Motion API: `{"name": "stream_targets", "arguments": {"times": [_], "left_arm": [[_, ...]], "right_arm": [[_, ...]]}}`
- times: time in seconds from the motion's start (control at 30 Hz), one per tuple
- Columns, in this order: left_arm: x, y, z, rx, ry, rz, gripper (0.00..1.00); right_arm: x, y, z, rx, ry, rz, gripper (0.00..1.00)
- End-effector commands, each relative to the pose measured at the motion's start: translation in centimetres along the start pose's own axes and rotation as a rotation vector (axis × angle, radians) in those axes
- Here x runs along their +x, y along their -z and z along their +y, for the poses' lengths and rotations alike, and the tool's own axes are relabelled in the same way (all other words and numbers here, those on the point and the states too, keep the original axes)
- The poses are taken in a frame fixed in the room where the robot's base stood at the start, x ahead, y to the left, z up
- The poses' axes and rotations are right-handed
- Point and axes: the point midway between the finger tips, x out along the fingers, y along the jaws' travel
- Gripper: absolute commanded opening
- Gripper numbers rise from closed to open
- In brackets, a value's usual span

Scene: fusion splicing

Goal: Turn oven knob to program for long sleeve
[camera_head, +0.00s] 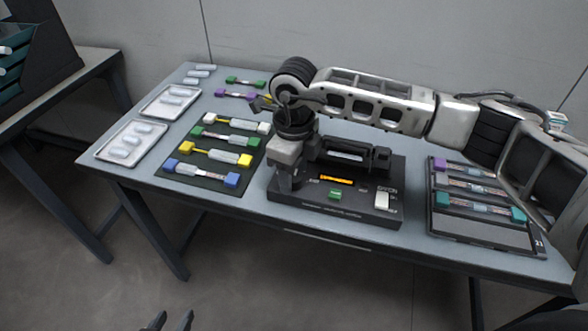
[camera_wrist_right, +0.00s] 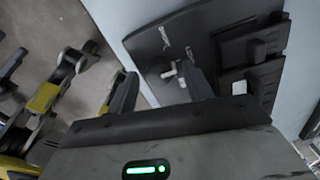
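The dark oven device (camera_head: 335,213) sits at the middle front of the table, with an orange display (camera_head: 338,180), a green button and a white switch on its face. It also shows in the right wrist view (camera_wrist_right: 158,42). My right gripper (camera_head: 287,182) points down over its left end; the knob is hidden there in the head view. In the right wrist view my right gripper's fingers (camera_wrist_right: 160,92) are apart, and a round grey part (camera_wrist_right: 158,72), likely the knob, shows beyond the gap. I cannot tell whether they touch it. My left gripper (camera_head: 170,320) is open and empty at the bottom edge, off the table.
A dark mat (camera_head: 210,183) with several coloured-end splice pieces lies left of the device. Two trays (camera_head: 107,157) with white pieces are further left. A black tray (camera_head: 480,230) with splice pieces is at the right. My right arm spans above the table's right side.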

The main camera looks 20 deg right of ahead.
Motion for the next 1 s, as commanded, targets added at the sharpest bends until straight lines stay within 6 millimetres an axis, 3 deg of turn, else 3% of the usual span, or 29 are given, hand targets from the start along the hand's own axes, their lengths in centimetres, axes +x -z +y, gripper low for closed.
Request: {"name": "stream_targets", "arguments": {"times": [0.27,0.8,1.0], "left_arm": [[0.1,-0.2,-0.1,0.003,0.000,-0.001,0.36],[0.3,-0.1,0.0,-0.005,-0.006,0.014,0.36],[0.3,-0.2,0.0,-0.008,-0.007,0.012,0.36]], "right_arm": [[-1.1,0.0,0.0,-0.001,-0.001,-0.002,0.51],[-13.0,0.0,0.0,0.000,0.002,-0.002,0.51],[-15.4,0.0,0.0,0.000,0.001,-0.001,0.51]]}}
